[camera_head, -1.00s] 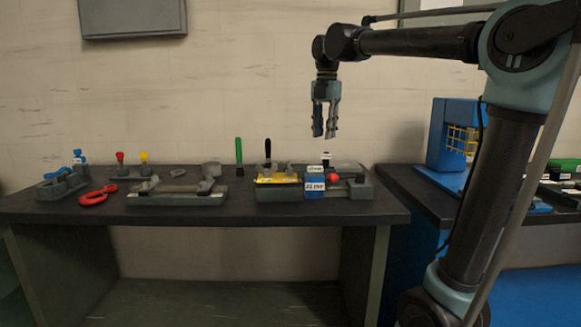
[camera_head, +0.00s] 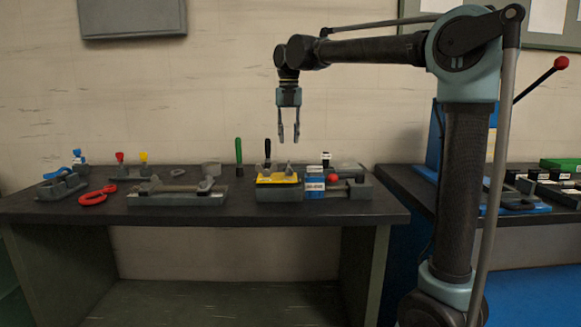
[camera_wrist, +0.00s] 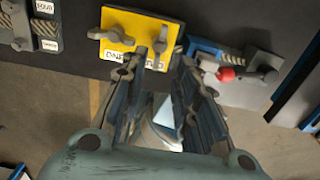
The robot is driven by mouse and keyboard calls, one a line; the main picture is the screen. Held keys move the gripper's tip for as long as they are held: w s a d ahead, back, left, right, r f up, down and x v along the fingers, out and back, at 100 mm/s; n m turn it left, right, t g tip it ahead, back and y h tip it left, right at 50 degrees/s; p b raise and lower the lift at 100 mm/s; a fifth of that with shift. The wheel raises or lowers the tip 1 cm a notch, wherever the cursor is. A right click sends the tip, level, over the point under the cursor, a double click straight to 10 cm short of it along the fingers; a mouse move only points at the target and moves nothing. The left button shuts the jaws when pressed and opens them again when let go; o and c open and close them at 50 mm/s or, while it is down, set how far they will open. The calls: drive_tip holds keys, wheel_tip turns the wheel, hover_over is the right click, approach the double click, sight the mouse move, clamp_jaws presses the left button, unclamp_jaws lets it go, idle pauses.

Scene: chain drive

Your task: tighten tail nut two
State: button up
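A yellow plate (camera_head: 278,179) sits on a grey block at the right half of the dark bench. Two grey wing-shaped nuts stand on it, a left one (camera_head: 266,169) and a right one (camera_head: 289,169). The label is too blurred to tell which is nut two. My gripper (camera_head: 288,140) hangs above the plate, open and empty, its fingers pointing down. It also shows in the wrist view (camera_wrist: 172,62).
A blue block (camera_head: 314,188) with a white label and a red knob (camera_head: 333,178) stand right of the plate. A black handle (camera_head: 267,148) and a green handle (camera_head: 239,151) rise behind. A grey fixture (camera_head: 177,193) and red hook (camera_head: 97,195) lie left.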

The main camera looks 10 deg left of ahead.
sight(289, 163)
wheel_tip(289, 163, down, 11)
drive_tip(key=shift+r, duration=0.2)
idle(0.3)
clamp_jaws()
